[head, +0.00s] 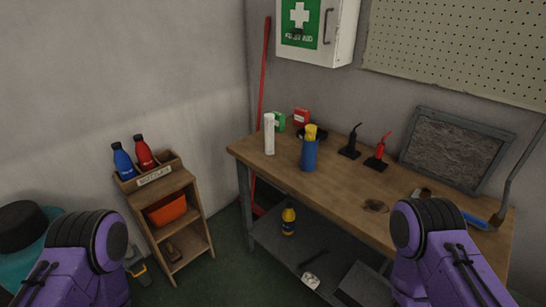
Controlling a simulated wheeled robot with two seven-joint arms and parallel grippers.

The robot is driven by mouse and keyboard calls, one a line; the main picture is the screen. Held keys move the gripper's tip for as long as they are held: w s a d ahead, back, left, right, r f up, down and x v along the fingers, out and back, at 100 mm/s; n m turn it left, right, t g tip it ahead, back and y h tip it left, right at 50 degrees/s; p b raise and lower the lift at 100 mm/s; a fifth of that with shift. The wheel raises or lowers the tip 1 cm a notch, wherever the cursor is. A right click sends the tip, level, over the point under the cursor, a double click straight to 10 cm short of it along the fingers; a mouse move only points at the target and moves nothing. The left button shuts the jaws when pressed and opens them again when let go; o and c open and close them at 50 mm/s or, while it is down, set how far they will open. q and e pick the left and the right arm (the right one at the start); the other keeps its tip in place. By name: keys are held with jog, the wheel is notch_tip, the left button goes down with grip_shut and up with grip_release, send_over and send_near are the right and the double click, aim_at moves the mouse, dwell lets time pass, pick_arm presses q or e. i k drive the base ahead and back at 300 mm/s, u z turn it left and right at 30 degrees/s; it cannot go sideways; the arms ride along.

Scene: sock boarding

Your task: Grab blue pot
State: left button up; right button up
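The blue pot (309,156) is a plain blue upright cylinder near the front edge of the wooden workbench (340,189), left of its middle. A yellow-topped object (310,131) sticks up out of it. Only purple and black links of my two arms show, at the lower left and lower right of the head view. Neither gripper can be seen, and nothing touches the pot.
A white cylinder (269,134) stands left of the pot. Green (278,121) and red (301,117) boxes are behind; black (350,143) and red (377,151) stand-mounted tools are right. A bottle shelf (161,201) stands left. A first aid cabinet (338,35) hangs above.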

aim_at(309, 149)
jog(key=u, duration=1)
jog(key=i, duration=1.25)
jog(key=z, duration=2.35)
